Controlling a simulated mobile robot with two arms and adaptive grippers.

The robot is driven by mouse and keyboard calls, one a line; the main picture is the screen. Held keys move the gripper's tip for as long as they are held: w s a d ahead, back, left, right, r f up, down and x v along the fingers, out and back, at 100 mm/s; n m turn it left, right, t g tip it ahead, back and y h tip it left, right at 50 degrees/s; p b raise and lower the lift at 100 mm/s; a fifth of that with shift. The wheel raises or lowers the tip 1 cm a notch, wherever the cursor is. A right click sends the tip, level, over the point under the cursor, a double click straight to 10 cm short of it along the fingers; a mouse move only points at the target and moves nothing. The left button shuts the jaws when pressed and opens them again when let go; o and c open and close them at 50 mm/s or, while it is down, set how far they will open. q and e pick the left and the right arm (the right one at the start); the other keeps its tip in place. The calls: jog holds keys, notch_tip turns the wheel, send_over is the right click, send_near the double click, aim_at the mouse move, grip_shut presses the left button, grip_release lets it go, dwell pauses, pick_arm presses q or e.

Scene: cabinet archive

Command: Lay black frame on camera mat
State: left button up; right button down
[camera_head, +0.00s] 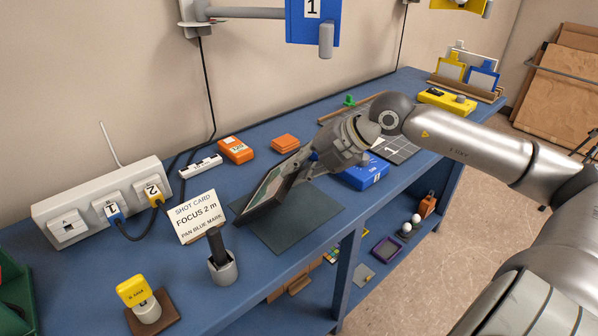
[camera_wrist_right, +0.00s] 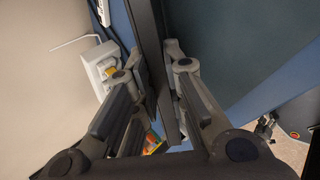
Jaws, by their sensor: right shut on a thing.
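The black frame (camera_head: 268,191) is tilted up on edge over the left part of the dark camera mat (camera_head: 315,212). My right gripper (camera_head: 303,166) is shut on the frame's right side. In the right wrist view the frame (camera_wrist_right: 150,45) shows edge-on between the two fingers of my right gripper (camera_wrist_right: 160,65), and the dark mat (camera_wrist_right: 225,40) fills the area to its right. I cannot tell whether the frame's lower edge touches the mat. My left gripper is not in view.
A shot card (camera_head: 196,218) and a dark-handled item in a grey holder (camera_head: 223,268) stand left of the mat. A blue box (camera_head: 361,174) lies right of it. Orange boxes (camera_head: 236,150) and a white socket strip (camera_head: 95,200) are behind. The blue bench's front edge is close to the mat.

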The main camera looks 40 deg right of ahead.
jog(key=c, duration=1.4)
grip_release()
jog(key=shift+c, duration=0.4)
